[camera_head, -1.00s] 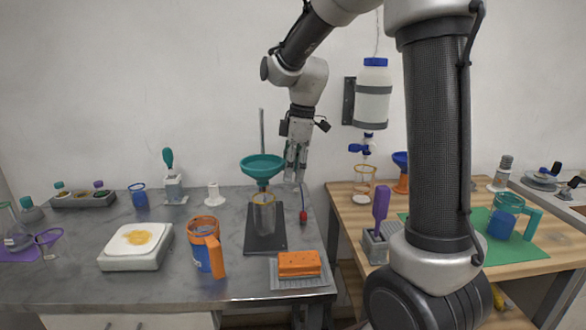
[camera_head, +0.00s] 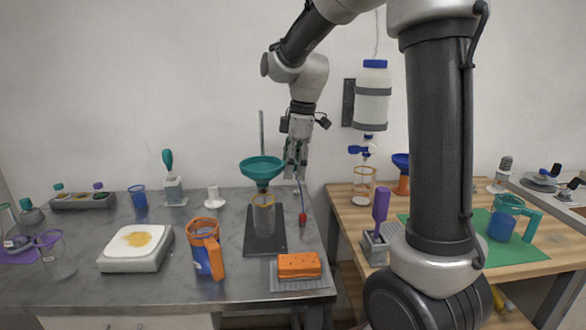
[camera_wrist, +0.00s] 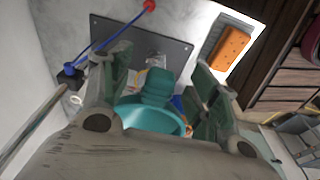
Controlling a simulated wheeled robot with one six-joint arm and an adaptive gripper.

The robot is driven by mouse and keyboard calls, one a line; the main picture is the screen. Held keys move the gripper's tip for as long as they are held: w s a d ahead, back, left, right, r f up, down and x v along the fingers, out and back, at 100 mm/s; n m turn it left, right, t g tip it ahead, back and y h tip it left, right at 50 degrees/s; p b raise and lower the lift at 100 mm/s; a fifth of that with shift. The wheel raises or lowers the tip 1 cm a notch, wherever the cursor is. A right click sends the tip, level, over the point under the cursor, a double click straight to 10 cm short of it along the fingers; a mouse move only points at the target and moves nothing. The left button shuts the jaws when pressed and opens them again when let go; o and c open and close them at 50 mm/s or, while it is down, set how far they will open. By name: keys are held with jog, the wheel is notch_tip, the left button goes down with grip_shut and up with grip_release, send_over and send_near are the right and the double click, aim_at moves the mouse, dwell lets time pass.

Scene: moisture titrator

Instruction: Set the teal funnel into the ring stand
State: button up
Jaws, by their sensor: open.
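The teal funnel (camera_head: 262,169) is upright and level beside the ring stand's rod (camera_head: 262,130), above a clear beaker (camera_head: 263,217) on the stand's dark base plate (camera_head: 265,248). The ring is mostly hidden by the funnel, so its exact seating cannot be told. My gripper (camera_head: 296,168) is just right of the funnel rim, pointing down, with its fingers apart. In the wrist view the funnel (camera_wrist: 150,117) shows between the two spread fingers of my gripper (camera_wrist: 158,78). I see no finger clearly closed on it.
An orange-handled jug (camera_head: 206,248), a white hotplate (camera_head: 136,246) and an orange block (camera_head: 298,265) on a tray stand nearby on the grey bench. A blue cord with a red bulb (camera_head: 302,218) hangs right of the base plate. A wall-mounted bottle (camera_head: 371,97) is at the right.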

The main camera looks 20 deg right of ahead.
jog(key=shift+d+r, duration=0.2)
jog(key=shift+r, duration=1.2)
jog(key=shift+s+r, duration=0.1)
jog(key=shift+r, duration=0.1)
notch_tip(320, 180, up, 12)
jog(key=d, duration=0.1)
jog(key=shift+s+d, duration=0.25)
jog(key=shift+d, duration=0.15)
dwell(0.8)
jog(key=s+d+f+m+t, duration=0.1)
jog(key=s+f+m, duration=0.2)
jog(key=s, duration=0.4)
jog(key=s+d+f+m+t+h, duration=0.1)
jog(key=s+d+f+m, duration=0.1)
jog(key=s+f+m, duration=0.2)
jog(key=s+d+f+m+t, duration=0.1)
jog(key=s+d+f+m, duration=0.1)
jog(key=s+f+m, duration=0.2)
jog(key=s+m, duration=0.3)
jog(key=s, duration=0.5)
jog(key=shift+s+t+h, duration=0.15)
jog(key=shift+t+h, duration=0.25)
